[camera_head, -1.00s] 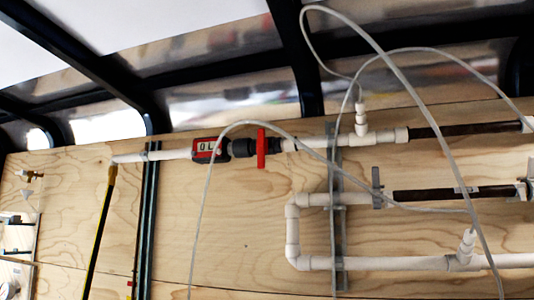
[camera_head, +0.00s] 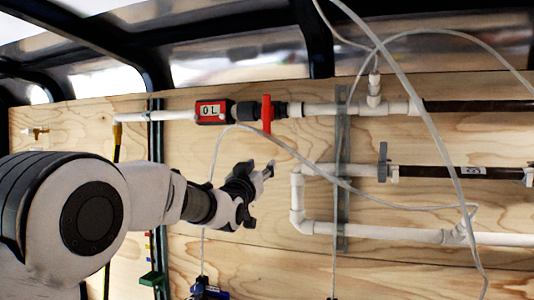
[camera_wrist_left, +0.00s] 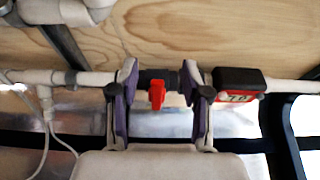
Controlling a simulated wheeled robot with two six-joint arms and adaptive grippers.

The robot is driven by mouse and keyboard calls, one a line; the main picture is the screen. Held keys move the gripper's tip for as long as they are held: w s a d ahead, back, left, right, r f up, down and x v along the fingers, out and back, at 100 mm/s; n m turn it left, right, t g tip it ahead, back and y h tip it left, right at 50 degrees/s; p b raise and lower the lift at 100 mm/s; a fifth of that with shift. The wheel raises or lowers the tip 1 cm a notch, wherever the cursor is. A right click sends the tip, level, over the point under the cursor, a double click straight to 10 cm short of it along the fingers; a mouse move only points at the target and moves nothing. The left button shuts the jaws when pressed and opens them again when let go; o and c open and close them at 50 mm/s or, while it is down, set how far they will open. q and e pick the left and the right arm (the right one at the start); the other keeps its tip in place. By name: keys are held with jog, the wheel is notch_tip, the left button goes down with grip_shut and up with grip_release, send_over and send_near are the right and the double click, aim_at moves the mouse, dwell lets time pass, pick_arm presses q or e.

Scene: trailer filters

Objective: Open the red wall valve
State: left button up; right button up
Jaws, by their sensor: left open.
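The red wall valve handle (camera_head: 267,114) sits on the upper white pipe, between black fittings, and hangs down across the pipe. In the left wrist view the handle (camera_wrist_left: 157,94) shows in the gap between my fingers. My left gripper (camera_head: 260,194) is open and empty, below the valve in the head view. Its two fingers (camera_wrist_left: 158,84) stand either side of the handle in the left wrist view, apart from it. How far they are from the wall is hard to tell. My right gripper is not in view.
A red flow meter (camera_head: 211,112) sits left of the valve on the same pipe. A thin clear hose (camera_head: 295,152) droops past the valve and gripper. A lower white pipe loop (camera_head: 297,205) is to the right. Bare plywood (camera_head: 240,262) lies below.

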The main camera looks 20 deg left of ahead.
pick_arm(q)
jog(key=t, duration=0.1)
send_near(266, 128)
jog(key=w+r, duration=0.2)
jog(key=p+x, duration=0.4)
jog(key=x, duration=0.1)
jog(key=f+p+x, duration=0.1)
jog(key=p+x, duration=0.1)
jog(key=x, duration=0.1)
jog(key=shift+w+r, duration=0.1)
jog(key=shift+w, duration=0.15)
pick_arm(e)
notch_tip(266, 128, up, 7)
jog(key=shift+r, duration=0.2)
pick_arm(q)
jog(key=shift+s, duration=0.1)
grip_shut()
